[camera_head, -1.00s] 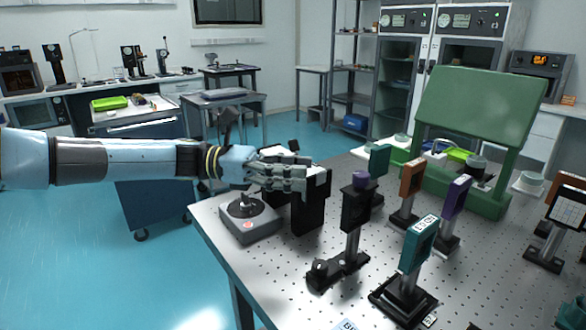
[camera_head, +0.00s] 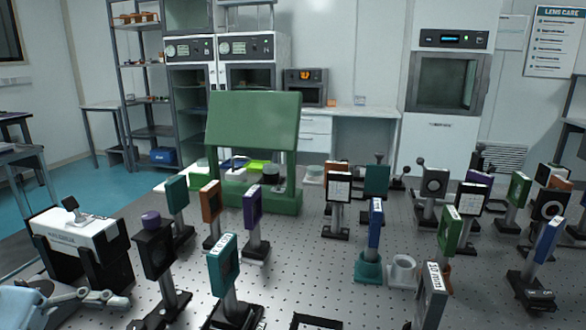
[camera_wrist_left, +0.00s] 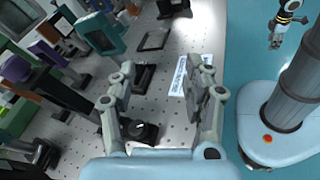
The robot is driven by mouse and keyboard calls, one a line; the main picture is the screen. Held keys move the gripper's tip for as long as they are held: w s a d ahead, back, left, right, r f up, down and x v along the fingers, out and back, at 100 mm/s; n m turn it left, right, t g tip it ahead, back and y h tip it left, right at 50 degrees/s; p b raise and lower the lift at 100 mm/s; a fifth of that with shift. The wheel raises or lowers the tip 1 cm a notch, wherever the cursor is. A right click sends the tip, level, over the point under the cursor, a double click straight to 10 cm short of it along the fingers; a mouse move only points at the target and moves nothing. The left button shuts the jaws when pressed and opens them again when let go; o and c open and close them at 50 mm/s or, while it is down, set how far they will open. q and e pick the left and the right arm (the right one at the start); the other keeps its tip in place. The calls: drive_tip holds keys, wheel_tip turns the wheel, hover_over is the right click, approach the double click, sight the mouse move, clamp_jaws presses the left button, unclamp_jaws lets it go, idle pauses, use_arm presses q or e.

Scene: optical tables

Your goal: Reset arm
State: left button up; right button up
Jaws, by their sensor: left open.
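My left gripper (camera_head: 90,297) is at the lower left of the head view, near the table's front-left edge. It is low beside a white-and-black device (camera_head: 78,243). In the left wrist view my left gripper (camera_wrist_left: 163,72) has its two fingers spread apart with nothing between them. The perforated optical table (camera_wrist_left: 190,45) lies beyond the fingers. What looks like my right gripper (camera_wrist_left: 276,42) hangs small at the top right of the left wrist view. Its finger state is too small to tell.
Post-mounted optics, such as a teal one (camera_head: 222,264) and a black one with a purple cap (camera_head: 155,250), stand near the left gripper. A green stand (camera_head: 253,122) is at the back. Blue floor (camera_wrist_left: 245,70) lies beside the table's edge.

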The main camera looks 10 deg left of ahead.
use_arm(q)
drive_tip(key=s+d+f+m+g+y, duration=0.4)
drive_tip(key=s+d+f+m+y, duration=0.45)
drive_tip(key=s+m, duration=0.4)
drive_tip(key=w+a+r+m+t+y, duration=0.2)
drive_tip(key=a+r+m+t+y, duration=0.1)
drive_tip(key=a+m+y, duration=0.3)
drive_tip(key=s+a+f+n+g+y+b, duration=0.1)
drive_tip(key=s+a+f+b, duration=0.1)
drive_tip(key=f, duration=1.4)
drive_tip(key=s+a+f+g+b, duration=0.1)
drive_tip(key=s+a+f, duration=0.1)
drive_tip(key=f, duration=1.4)
drive_tip(key=s+f+g+b, duration=0.1)
drive_tip(key=s+f+b, duration=0.1)
drive_tip(key=s+f, duration=1.3)
drive_tip(key=shift+s+a, duration=0.2)
drive_tip(key=shift+s, duration=0.75)
